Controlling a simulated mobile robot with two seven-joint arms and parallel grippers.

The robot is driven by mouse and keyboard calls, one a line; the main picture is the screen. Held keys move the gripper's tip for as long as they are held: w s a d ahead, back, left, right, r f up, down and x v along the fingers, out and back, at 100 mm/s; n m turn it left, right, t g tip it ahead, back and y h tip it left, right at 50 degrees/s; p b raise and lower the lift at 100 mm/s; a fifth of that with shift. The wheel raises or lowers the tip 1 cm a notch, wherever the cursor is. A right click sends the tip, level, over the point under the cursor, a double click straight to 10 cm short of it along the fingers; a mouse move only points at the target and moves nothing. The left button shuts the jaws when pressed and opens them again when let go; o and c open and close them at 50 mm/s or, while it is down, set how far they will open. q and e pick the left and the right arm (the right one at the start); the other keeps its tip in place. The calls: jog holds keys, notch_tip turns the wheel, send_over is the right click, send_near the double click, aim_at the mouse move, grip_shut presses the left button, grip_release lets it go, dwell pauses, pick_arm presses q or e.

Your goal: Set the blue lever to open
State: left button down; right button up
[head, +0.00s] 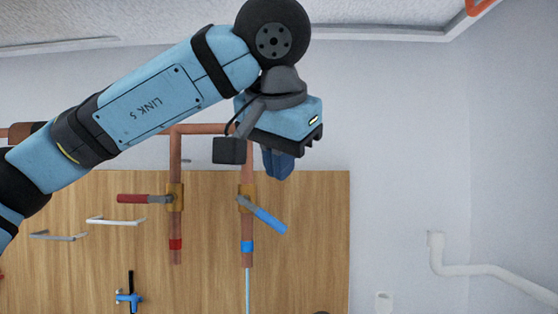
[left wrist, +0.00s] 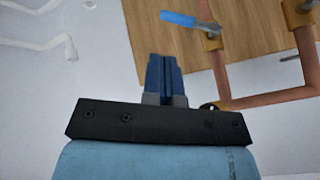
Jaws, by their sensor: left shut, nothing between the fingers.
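The blue lever (head: 268,219) sits on a brass valve (head: 245,204) on the right copper pipe (head: 247,228). It slants down to the right, neither in line with the pipe nor square to it. A thin light-blue stream (head: 248,290) shows below that pipe's end. My left gripper (head: 279,168) is shut and empty, above the lever in the head view and apart from it. In the left wrist view the shut blue fingers (left wrist: 163,60) point up toward the blue lever (left wrist: 177,18), with a gap between. My right gripper is not in view.
A red lever (head: 144,199) lies level on the left copper pipe (head: 175,228). White handles (head: 115,221) and a blue tap (head: 130,297) are on the wooden panel (head: 315,240). A white pipe (head: 470,270) runs along the wall at right.

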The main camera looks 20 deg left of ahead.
aim_at(276, 221)
pick_arm(q)
jog(key=x, duration=0.3)
jog(key=p+x, duration=0.1)
jog(key=x, duration=0.2)
jog(key=a+x, duration=0.1)
jog(key=x, duration=0.2)
jog(key=shift+w+a+r, duration=0.15)
jog(key=shift+w, duration=0.35)
jog(key=shift+w+a+f, duration=0.2)
jog(key=shift+w+a, duration=0.05)
jog(key=shift+a, duration=0.05)
jog(key=shift+w+f, duration=0.1)
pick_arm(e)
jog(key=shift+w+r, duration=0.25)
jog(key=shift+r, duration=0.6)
pick_arm(q)
jog(key=shift+w+p, duration=0.1)
jog(key=shift+p, duration=0.2)
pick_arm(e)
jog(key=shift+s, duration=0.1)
